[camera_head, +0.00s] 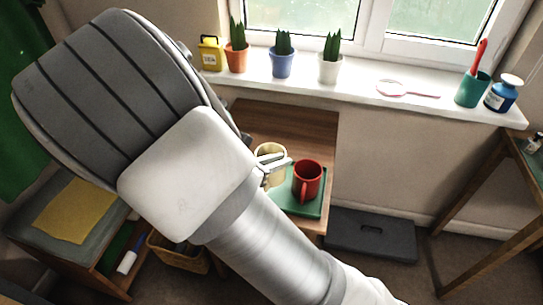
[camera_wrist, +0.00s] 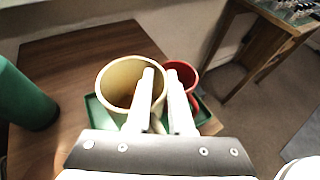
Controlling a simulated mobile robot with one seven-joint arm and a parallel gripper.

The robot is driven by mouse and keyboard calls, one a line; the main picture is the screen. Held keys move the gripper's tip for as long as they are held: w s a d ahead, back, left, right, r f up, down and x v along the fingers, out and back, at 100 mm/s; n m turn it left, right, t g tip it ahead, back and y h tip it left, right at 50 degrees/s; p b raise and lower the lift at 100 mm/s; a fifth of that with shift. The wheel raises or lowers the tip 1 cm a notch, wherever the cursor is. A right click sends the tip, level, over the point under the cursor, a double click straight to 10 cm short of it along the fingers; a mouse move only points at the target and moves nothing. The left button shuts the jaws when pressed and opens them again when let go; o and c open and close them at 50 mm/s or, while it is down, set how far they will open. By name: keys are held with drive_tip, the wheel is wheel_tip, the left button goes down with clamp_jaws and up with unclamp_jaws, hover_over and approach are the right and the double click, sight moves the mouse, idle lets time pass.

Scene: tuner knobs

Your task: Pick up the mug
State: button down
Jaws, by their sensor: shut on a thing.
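A cream mug (camera_head: 268,152) stands at the green tray on the wooden table, partly hidden by my arm in the head view. It also shows in the wrist view (camera_wrist: 112,80), upright with its open top visible. My gripper (camera_wrist: 160,76) is shut on the cream mug at its right side, one finger over the opening and the other outside it. Whether it holds the wall or the handle is hard to tell. In the head view my gripper (camera_head: 282,162) is mostly hidden. A red mug (camera_head: 308,182) stands upright just right of the cream one; it also shows in the wrist view (camera_wrist: 186,72).
The green tray (camera_head: 313,210) lies on the wooden table (camera_head: 290,120). A green object (camera_wrist: 25,95) is at the left in the wrist view. The windowsill (camera_head: 350,78) behind holds several potted plants, a magnifier (camera_head: 400,88) and a green cup (camera_head: 470,92).

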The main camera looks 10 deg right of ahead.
drive_tip(key=s+d+r+p, duration=0.2)
drive_tip(key=s+d+r, duration=0.1)
drive_tip(key=s, duration=0.3)
drive_tip(key=shift+s+d+r, duration=0.15)
drive_tip(key=shift+s+r, duration=0.1)
drive_tip(key=shift+r, duration=0.45)
idle(2.3)
